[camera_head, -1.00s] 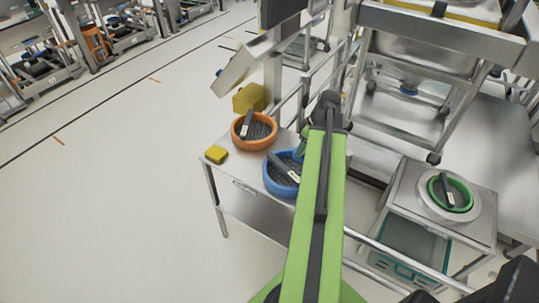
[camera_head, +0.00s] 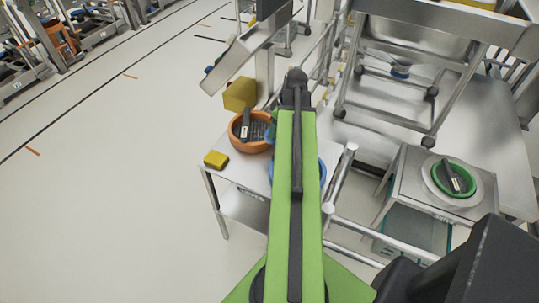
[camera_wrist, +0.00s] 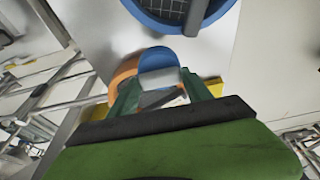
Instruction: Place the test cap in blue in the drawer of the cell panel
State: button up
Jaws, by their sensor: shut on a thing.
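In the wrist view my gripper (camera_wrist: 160,82) is shut on a small blue piece with a grey edge, which looks like the blue test cap (camera_wrist: 157,60). The held piece covers part of an orange round tray behind it (camera_wrist: 124,73). In the head view my arm hides most of the gripper and the piece. A teal drawer front (camera_head: 404,232) shows under the small metal stand at right. A handle with a label (camera_head: 252,193) is on the front edge of the table. I cannot tell which of these belongs to the cell panel.
A green ring with a dark handle (camera_head: 467,185) sits on the stand. Metal rails (camera_head: 340,175) run beside my arm.

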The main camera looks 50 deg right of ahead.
jog(key=shift+w+a, duration=0.1)
jog(key=shift+a+r+p, duration=0.3)
jog(key=shift+r+p, duration=0.15)
notch_tip(320, 180, down, 11)
jog(key=b, duration=1.1)
jog(key=shift+d+r, duration=0.1)
jog(key=shift+d, duration=0.05)
jog(key=shift+r+p, duration=0.25)
jog(key=shift+p, duration=0.05)
jog(key=shift+f, duration=0.2)
jog(key=o, duration=1.5)
jog(key=shift+o, duration=0.2)
jog(key=shift+r, duration=0.2)
jog(key=p+v, duration=1.1)
jog(key=v, duration=0.1)
jog(key=shift+s+p, duration=0.3)
